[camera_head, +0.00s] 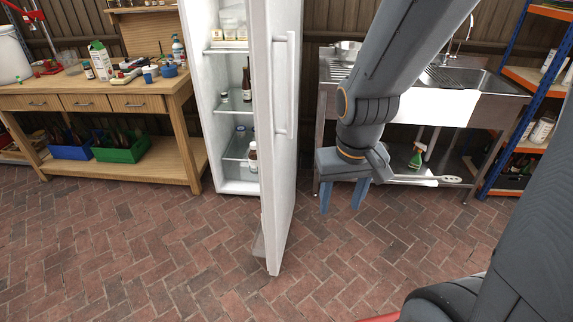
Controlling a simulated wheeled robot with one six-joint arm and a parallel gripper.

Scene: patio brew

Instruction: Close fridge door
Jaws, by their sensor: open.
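The white fridge (202,75) stands against the fence in the middle left, with bottles and jars on its shelves. Its door (272,190) is wide open and swung out toward me, seen nearly edge-on with its outer face turned right. The long white handle (291,85) is on that outer face. My gripper (342,208) hangs to the right of the door, fingers pointing down, apart from the door and below the handle. Its two blue-grey fingers are open with nothing between them.
A wooden workbench (180,86) with bottles and tools stands left of the fridge. A steel sink unit (495,85) stands behind my arm at the right, and an orange-and-blue shelf rack (524,78) at the far right. The brick floor (150,255) in front is clear.

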